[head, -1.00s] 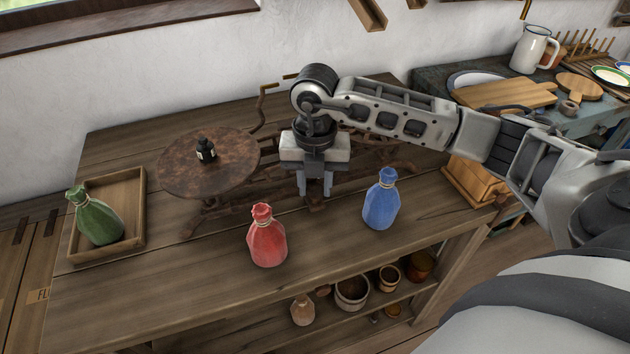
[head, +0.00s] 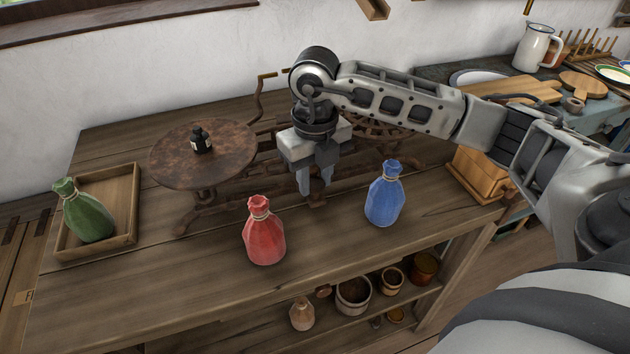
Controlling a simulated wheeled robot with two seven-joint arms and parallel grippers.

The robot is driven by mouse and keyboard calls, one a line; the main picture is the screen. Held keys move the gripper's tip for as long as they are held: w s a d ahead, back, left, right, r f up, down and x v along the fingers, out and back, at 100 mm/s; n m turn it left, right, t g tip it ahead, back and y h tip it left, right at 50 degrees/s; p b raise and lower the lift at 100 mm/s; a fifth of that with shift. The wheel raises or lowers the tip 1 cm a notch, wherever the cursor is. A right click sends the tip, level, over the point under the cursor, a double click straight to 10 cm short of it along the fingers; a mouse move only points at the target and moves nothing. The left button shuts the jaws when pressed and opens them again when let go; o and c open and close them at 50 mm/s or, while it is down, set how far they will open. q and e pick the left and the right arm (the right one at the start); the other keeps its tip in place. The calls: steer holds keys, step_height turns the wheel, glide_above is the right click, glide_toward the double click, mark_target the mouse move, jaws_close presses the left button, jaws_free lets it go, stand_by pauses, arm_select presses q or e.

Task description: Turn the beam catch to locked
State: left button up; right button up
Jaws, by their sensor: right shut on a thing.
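My right gripper (head: 315,188) points down at the front of a rusty brown balance scale on the wooden bench. It is shut on a small brown part at the scale's front, which looks like the beam catch (head: 316,203). The fingers hide most of the catch, so I cannot tell its setting. The scale's round left pan (head: 228,152) carries a small black weight (head: 201,139). The scale's right side (head: 375,135) is partly hidden behind my right arm. My left gripper is not in view.
A red bag (head: 264,235) and a blue bag (head: 384,198) stand in front of the scale, the blue one close to the right gripper. A green bag (head: 87,215) lies tilted in a wooden tray (head: 125,205) at left. A shelf below holds several pots.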

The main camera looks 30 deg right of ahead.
arm_select(q)
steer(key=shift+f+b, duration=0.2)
steer(key=shift+b, duration=0.3)
arm_select(e)
steer(key=shift+n, duration=1)
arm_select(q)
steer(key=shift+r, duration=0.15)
arm_select(e)
steer(key=o, duration=1)
steer(key=shift+c, duration=0.2)
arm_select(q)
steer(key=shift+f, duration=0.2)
arm_select(e)
steer(key=shift+r, duration=0.1)
